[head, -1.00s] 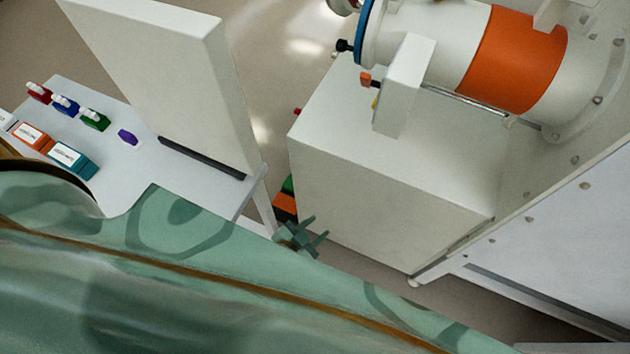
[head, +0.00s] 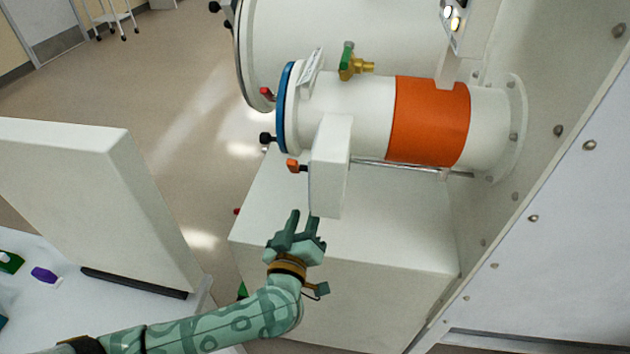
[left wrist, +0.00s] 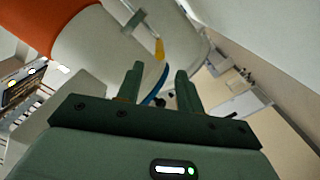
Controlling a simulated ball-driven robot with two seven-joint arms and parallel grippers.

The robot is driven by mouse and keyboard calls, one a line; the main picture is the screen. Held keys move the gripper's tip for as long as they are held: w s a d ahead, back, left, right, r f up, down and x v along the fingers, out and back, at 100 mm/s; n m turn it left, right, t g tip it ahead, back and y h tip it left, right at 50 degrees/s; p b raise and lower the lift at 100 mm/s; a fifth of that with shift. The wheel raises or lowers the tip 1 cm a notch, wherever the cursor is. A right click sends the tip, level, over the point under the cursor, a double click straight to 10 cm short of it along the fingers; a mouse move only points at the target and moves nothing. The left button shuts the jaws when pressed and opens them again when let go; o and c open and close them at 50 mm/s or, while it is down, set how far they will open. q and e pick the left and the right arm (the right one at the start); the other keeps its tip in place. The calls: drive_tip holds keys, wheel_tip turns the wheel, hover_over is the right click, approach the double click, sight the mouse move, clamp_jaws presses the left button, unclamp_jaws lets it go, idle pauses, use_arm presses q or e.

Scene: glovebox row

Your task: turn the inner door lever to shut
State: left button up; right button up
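My left gripper (head: 305,224) is open and empty, just below the white box (head: 330,170) on the near side of the small antechamber cylinder (head: 360,115). In the left wrist view its two fingers (left wrist: 158,70) are apart. A yellow-orange lever (left wrist: 160,48) shows beyond and between the fingertips, with a gap to them. The blue door ring (head: 285,108) is at the cylinder's left end; part of it shows in the left wrist view (left wrist: 157,84). A small orange handle (head: 294,166) sticks out left of the white box. I cannot tell whether it is the same lever. My right gripper is out of view.
A white cabinet (head: 340,290) stands under the cylinder. A brass valve with a green handle (head: 350,63) sits on top. A larger chamber (head: 310,35) is behind, a bolted wall (head: 545,180) to the right. A white panel (head: 90,190) stands on the left bench.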

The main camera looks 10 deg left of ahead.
use_arm(q)
drive_tip(key=w+b, duration=0.1)
drive_tip(key=w, duration=0.4)
drive_tip(key=w+b, duration=0.1)
drive_tip(key=w, duration=0.5)
drive_tip(key=shift+w+d+b, duration=0.2)
drive_tip(key=shift+w+b, duration=0.1)
drive_tip(key=shift+b, duration=0.05)
clamp_jaws()
drive_tip(key=shift+f, duration=0.15)
